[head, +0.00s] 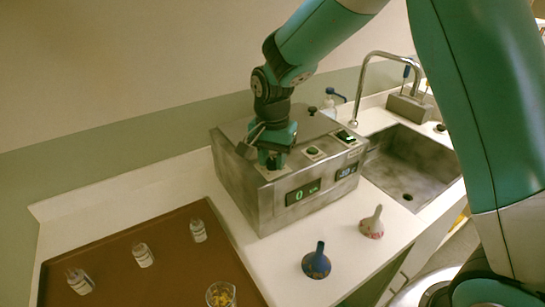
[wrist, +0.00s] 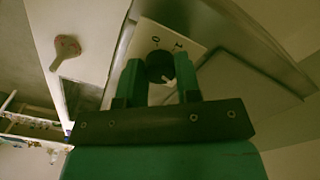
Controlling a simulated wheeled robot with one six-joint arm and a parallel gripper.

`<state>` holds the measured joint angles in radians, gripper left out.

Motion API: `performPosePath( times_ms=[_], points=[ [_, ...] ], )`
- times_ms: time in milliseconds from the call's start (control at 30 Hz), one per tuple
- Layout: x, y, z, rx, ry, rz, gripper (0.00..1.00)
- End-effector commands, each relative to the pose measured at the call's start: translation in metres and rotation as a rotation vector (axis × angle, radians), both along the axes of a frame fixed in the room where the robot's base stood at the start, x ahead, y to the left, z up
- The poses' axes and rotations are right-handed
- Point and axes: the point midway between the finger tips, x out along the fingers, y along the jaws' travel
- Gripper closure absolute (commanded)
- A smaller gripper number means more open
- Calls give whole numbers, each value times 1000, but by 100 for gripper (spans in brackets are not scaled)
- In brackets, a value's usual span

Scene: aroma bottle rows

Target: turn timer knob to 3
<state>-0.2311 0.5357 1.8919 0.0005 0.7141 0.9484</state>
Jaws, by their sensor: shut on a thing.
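In the head view my gripper (head: 272,160) points down at the top left front of the metal machine (head: 262,206) and hides the knob. A green display (head: 300,193) on the machine's front reads 0. I cannot tell the knob's exact setting.
A brown tray (head: 150,262) with bottles lies left; a sink (head: 408,165) is right.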

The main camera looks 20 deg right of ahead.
Motion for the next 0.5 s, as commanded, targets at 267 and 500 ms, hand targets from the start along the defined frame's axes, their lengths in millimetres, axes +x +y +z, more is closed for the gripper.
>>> performPosePath(
  times_ms=[267,500],
  points=[
    [0,1,0,2,-1,-89,92],
    [0,1,0,2,-1,-109,92]
  ],
)
